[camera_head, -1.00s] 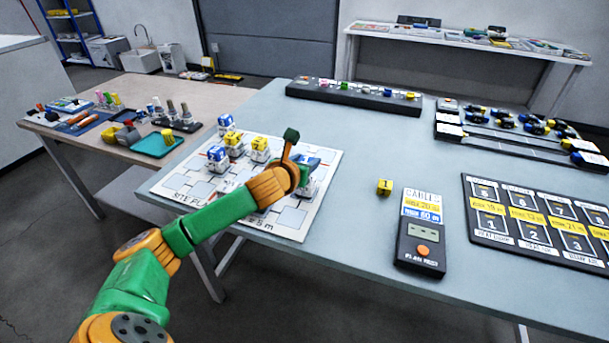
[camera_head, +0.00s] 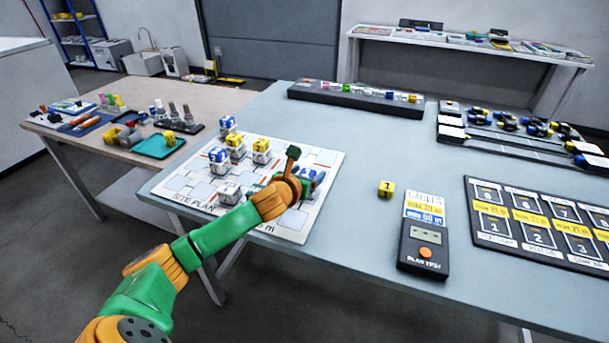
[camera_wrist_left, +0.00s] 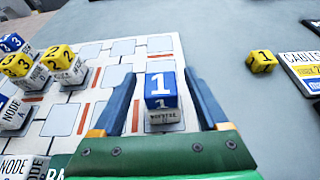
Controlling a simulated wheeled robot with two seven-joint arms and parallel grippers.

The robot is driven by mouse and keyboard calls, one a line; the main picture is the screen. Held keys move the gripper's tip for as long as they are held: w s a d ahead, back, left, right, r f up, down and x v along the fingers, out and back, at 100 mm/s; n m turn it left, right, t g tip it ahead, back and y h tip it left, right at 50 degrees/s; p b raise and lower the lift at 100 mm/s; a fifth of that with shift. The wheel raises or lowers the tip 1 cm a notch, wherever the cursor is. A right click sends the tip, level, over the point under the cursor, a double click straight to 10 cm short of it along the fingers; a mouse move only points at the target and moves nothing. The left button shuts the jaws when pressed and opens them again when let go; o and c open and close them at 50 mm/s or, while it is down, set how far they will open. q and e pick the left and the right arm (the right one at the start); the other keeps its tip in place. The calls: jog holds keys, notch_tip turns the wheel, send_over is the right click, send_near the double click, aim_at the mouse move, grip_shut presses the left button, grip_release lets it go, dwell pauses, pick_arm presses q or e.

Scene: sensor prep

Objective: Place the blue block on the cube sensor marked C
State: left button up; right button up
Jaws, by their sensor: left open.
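My left gripper (camera_head: 311,181) is low over the right side of the site plan board (camera_head: 183,183). In the left wrist view its two fingers (camera_wrist_left: 160,92) are open, one on each side of a blue block (camera_wrist_left: 160,84) marked 1. The block sits on a white cube (camera_wrist_left: 161,116) with small lettering I cannot read. A bare white cube (camera_head: 230,193) stands on the board to the left of the gripper. Its top reads NODE in the wrist view (camera_wrist_left: 14,167); its letter is unclear. I cannot make out a C. My right gripper is out of view.
Other white cubes on the board carry blue (camera_head: 218,155) and yellow (camera_head: 262,145) blocks. A dark rack (camera_head: 352,97) stands behind; the table between is clear.

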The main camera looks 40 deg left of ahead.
pick_arm(q)
jog(key=v, duration=1.2)
jog(key=shift+p, duration=0.35)
